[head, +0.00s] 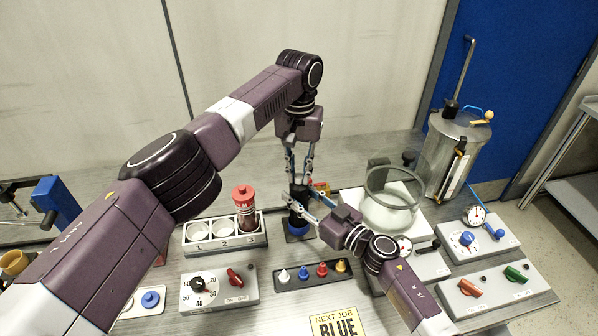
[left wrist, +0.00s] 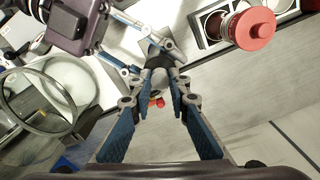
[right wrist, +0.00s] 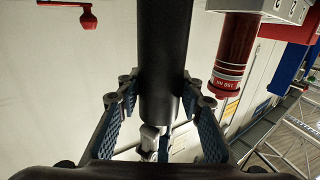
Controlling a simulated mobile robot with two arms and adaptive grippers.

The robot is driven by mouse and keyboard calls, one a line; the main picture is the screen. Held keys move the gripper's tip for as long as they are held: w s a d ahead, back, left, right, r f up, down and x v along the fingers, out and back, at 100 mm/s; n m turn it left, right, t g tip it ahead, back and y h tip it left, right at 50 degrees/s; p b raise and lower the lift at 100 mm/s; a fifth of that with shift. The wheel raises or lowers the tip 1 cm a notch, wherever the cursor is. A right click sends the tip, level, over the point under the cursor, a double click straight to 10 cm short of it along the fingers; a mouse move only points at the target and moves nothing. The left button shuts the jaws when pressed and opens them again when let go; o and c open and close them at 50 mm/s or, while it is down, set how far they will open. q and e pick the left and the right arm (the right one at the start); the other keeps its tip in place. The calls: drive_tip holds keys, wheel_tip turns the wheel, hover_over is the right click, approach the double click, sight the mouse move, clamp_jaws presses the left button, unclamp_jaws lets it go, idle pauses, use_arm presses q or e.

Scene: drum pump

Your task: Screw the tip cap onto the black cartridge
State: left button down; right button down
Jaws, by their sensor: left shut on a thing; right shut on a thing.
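A red cartridge (head: 244,205) stands in slot 3 of the numbered tray (head: 225,245). A dark rack (head: 312,287) holds white, blue, red and yellow pieces. A sign (head: 336,325) reads NEXT JOB BLUE. Control boxes crowd the front.

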use_arm(q)
drive_tip(key=c, duration=1.7)
unclamp_jaws()
drive_tip(key=shift+c, duration=0.2)
wheel_tip(320, 180, up, 12)
use_arm(e)
drive_tip(key=c, duration=1.3)
unclamp_jaws()
drive_tip(key=shift+o, duration=0.2)
drive_tip(key=shift+s+d, duration=0.1)
drive_tip(key=v, duration=1.1)
drive_tip(key=shift+s+d, duration=0.25)
drive_tip(key=shift+s, duration=0.05)
